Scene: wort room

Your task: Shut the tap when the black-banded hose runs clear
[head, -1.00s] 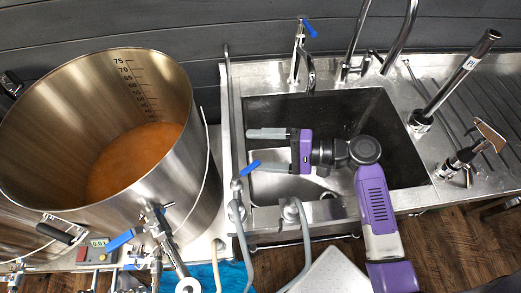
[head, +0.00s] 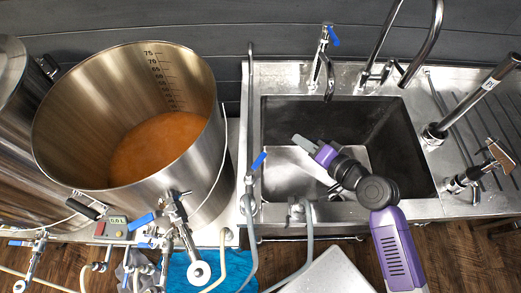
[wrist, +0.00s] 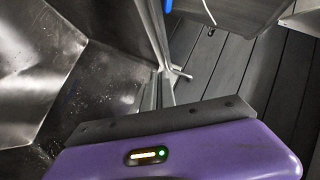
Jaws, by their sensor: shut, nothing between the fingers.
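My gripper (head: 303,142) is shut and empty above the sink, fingers pointing up and left in the head view. In the wrist view its fingertips (wrist: 160,88) are close together beyond the purple body. A valve with a blue lever (head: 259,161) stands at the sink's left rim, left of and apart from my fingers. Another tap with a blue handle (head: 333,36) stands at the back of the sink. Grey hoses (head: 251,240) (head: 308,238) and a cream hose (head: 222,262) hang at the front. I cannot make out black bands or any flow.
A large steel kettle (head: 205,150) holding orange-brown liquid (head: 150,145) stands left of the sink (head: 400,130). Several blue-handled valves (head: 140,221) and a small display box (head: 116,228) are at its front. Tall faucets (head: 436,30) and a black-handled fitting (head: 500,80) stand at the right.

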